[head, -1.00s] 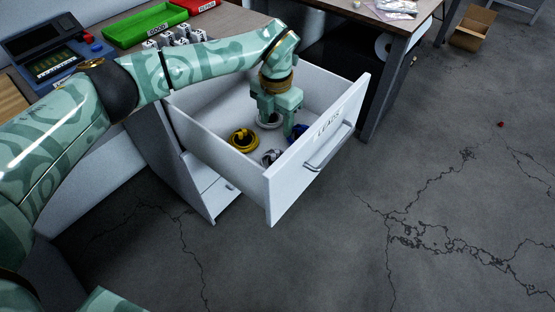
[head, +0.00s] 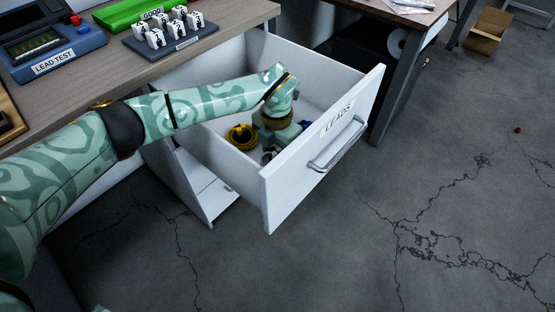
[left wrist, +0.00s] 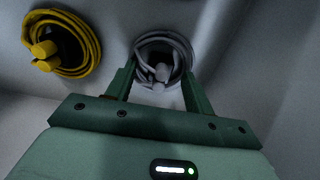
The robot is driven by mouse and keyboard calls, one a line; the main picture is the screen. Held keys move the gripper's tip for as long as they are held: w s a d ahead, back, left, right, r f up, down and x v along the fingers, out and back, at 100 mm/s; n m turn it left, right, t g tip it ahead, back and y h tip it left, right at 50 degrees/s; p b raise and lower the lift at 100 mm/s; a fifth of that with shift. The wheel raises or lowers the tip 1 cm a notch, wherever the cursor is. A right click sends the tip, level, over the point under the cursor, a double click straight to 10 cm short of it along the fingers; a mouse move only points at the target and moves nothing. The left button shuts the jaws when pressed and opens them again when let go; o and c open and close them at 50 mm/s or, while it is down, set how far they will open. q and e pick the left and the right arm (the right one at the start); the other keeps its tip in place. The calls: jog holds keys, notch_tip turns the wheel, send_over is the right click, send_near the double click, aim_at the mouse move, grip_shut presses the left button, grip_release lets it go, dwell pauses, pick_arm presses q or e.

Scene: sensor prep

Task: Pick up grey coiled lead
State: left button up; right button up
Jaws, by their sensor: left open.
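The grey coiled lead (left wrist: 163,58) lies on the drawer floor in the left wrist view, with its grey plug ends near the middle of the coil. My left gripper (left wrist: 158,80) is open, its two fingers pointing at the coil, one on each side of its near part. Nothing is held between them; contact cannot be told. In the head view my left gripper (head: 278,133) is low inside the open drawer and hides much of what lies beneath it. My right gripper is not in view.
A yellow coiled lead (head: 242,137) lies left of the gripper; it also shows in the left wrist view (left wrist: 92,48). The drawer's front panel (head: 325,150), labelled LEADS, and its side walls surround the gripper. A bench with a lead tester (head: 50,50) stands at upper left.

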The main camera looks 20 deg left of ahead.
pick_arm(q)
jog(key=c, duration=1.1)
jog(key=shift+r, duration=0.15)
